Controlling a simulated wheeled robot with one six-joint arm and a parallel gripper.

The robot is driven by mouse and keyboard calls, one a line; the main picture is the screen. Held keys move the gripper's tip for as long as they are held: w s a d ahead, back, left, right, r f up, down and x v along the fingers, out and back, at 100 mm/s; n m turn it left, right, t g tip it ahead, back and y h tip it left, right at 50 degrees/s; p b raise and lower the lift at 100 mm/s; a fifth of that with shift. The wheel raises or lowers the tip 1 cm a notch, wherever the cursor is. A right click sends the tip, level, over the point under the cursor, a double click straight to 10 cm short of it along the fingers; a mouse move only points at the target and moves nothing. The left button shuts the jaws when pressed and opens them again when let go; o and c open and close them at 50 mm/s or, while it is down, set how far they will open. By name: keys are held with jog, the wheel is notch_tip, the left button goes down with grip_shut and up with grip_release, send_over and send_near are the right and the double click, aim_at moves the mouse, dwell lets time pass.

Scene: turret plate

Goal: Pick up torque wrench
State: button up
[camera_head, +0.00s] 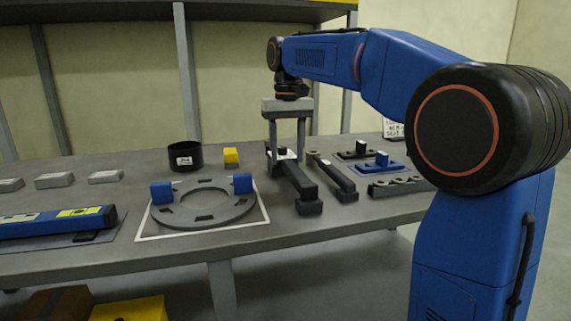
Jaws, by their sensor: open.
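Two long dark tools lie side by side on the grey workbench (120,256). The left one (302,187) has a thick black handle at the near end and a small pale label. The right one (333,174) is slimmer, with a rounded head at the far end. Which is the torque wrench I cannot tell for certain. My gripper (286,157) points down over the far part of the left tool, open, with one finger on each side of it. The fingers partly hide that part, and I cannot tell whether they touch it.
A blue level (60,220) lies at far left. Small fixtures (376,164) sit close on the right. Bare bench lies in front of the tools.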

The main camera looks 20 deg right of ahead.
aim_at(289, 161)
jog(key=shift+w+d+f, duration=0.1)
jog(key=shift+d+f, duration=0.1)
jog(key=shift+f, duration=1.2)
jog(key=shift+d+f, duration=0.15)
jog(key=shift+f, duration=1.2)
jog(key=shift+c, duration=0.2)
grip_shut()
